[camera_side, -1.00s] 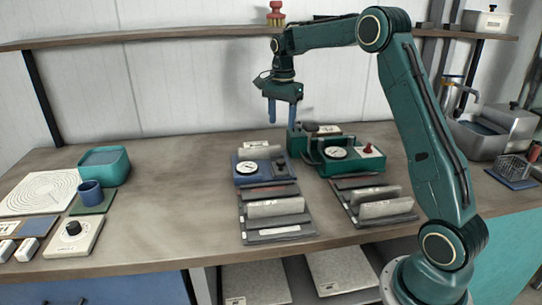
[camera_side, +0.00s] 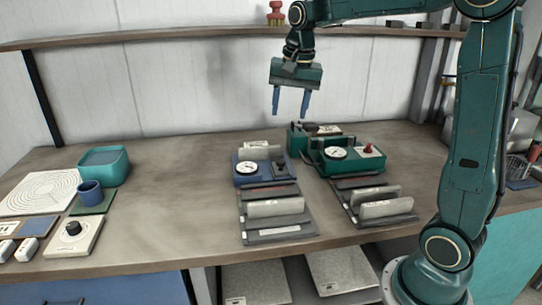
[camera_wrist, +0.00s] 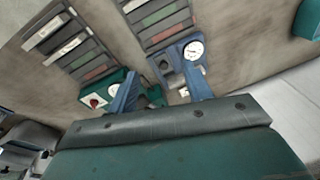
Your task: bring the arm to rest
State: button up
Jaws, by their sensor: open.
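My gripper (camera_side: 291,103) hangs in the air above the back of the workbench (camera_side: 180,165), its two blue fingers pointing down. The fingers are apart with nothing between them. It also shows in the wrist view (camera_wrist: 165,92), where the blue fingers stand apart above the bench. Below and in front of it are a blue device with a white dial (camera_side: 248,168) and a green device with a dial and red knob (camera_side: 345,154). My gripper touches neither.
Racks with grey plates (camera_side: 276,208) and (camera_side: 383,208) stand in front of the devices. At the left are a teal tub (camera_side: 104,165), a blue cup (camera_side: 90,192) and a white spiral plate (camera_side: 38,190). A shelf (camera_side: 150,38) runs along the wall. The bench's middle left is clear.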

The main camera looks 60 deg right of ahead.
jog(key=s+a+f+n+t, duration=0.1)
jog(key=s+a+n, duration=0.4)
jog(key=s, duration=0.5)
jog(key=s+a+f+n+t, duration=0.2)
jog(key=s+a+n, duration=0.3)
jog(key=s, duration=0.6)
jog(key=shift+a+n+t+y, duration=0.3)
jog(key=shift+a+n, duration=0.05)
jog(key=shift+n, duration=0.35)
